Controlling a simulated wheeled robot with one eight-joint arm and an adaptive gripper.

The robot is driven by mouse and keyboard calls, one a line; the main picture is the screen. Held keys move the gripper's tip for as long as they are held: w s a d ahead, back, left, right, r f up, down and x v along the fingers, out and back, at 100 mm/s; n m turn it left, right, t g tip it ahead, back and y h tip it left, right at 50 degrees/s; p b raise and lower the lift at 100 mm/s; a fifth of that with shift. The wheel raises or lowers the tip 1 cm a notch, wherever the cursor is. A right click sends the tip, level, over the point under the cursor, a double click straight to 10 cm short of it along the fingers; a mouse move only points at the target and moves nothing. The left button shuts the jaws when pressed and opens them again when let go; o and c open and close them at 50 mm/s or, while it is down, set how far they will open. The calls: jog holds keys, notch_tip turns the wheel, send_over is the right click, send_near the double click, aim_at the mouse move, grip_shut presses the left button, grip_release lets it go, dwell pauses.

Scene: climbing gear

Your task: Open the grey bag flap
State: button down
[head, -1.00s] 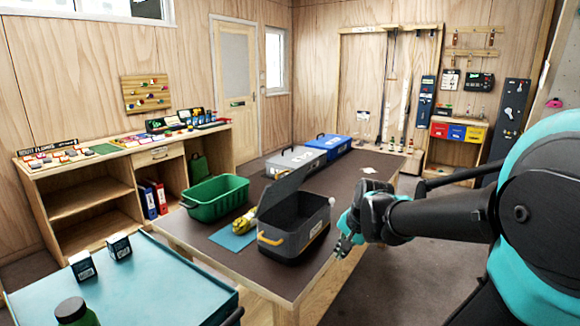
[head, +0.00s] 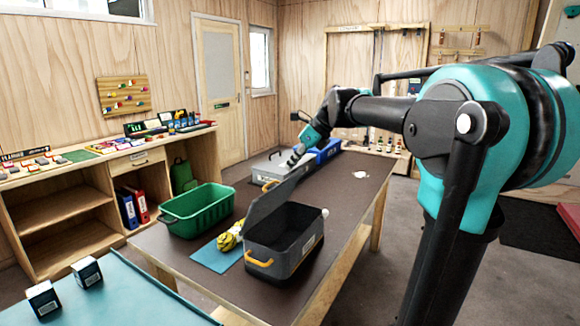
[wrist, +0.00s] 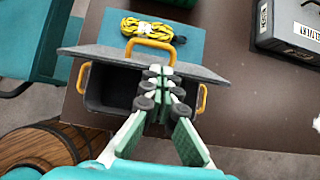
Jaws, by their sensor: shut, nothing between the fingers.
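The grey bag (head: 285,255) stands on the dark table with its grey flap (head: 272,203) raised at a slant, so the dark inside shows. Yellow handles sit on the bag's ends and on the flap. In the wrist view the flap (wrist: 85,58) spans the bag (wrist: 105,90), and my gripper (wrist: 160,90) hides part of both. I cannot tell whether the fingertips touch the flap.
A green crate (head: 200,212) and a yellow rope (head: 229,240) on a blue mat (head: 212,258) lie left of the bag. A grey case (head: 262,166) and a blue case (head: 328,152) stand behind it. The table's right side is mostly clear.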

aim_at(273, 183)
jog(key=x, duration=0.7)
jog(key=shift+w+a+f, duration=0.1)
jog(key=shift+a+f, duration=0.1)
jog(key=shift+f, duration=0.15)
jog(key=shift+w+a+r+h, duration=0.1)
jog(key=shift+w+a+h, duration=0.15)
jog(key=shift+a, duration=0.2)
jog(key=shift+g+h, duration=0.7)
jog(key=shift+h, duration=0.15)
jog(key=w+a, duration=0.2)
jog(key=a, duration=0.1)
jog(key=w+a, duration=0.1)
jog(key=shift+a+r, duration=0.2)
jog(key=shift+a, duration=0.05)
